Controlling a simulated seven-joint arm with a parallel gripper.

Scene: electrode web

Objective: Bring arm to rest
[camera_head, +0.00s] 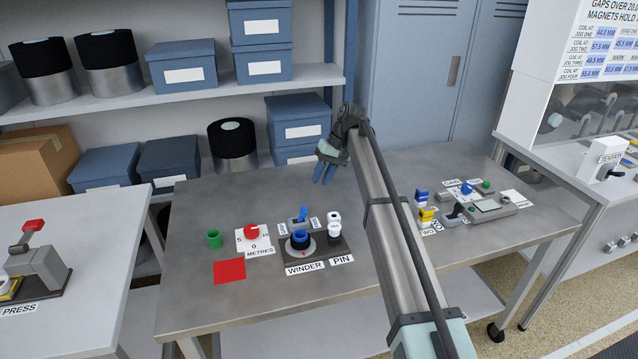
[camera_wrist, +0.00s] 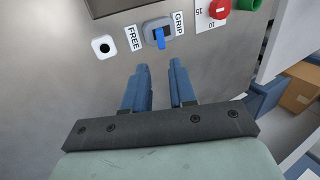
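My gripper (camera_head: 324,172) is in the air over the back part of the steel table (camera_head: 340,193) in the head view. In the wrist view its two blue fingers (camera_wrist: 159,90) stand apart with nothing between them. A blue lever switch (camera_wrist: 160,38) lies just beyond the fingertips in that view, its tip pointing toward them, between labels FREE and GRIP. The lever also shows in the head view (camera_head: 301,214). The fingers look apart from it.
The winder (camera_head: 300,246) with a dark blue roll stands on the table, a white roll (camera_head: 334,219) beside it. A red dial (camera_head: 251,231), green cup (camera_head: 214,239) and red square (camera_head: 229,271) lie left. Several small devices (camera_head: 490,207) stand right. Shelves (camera_head: 200,103) are behind.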

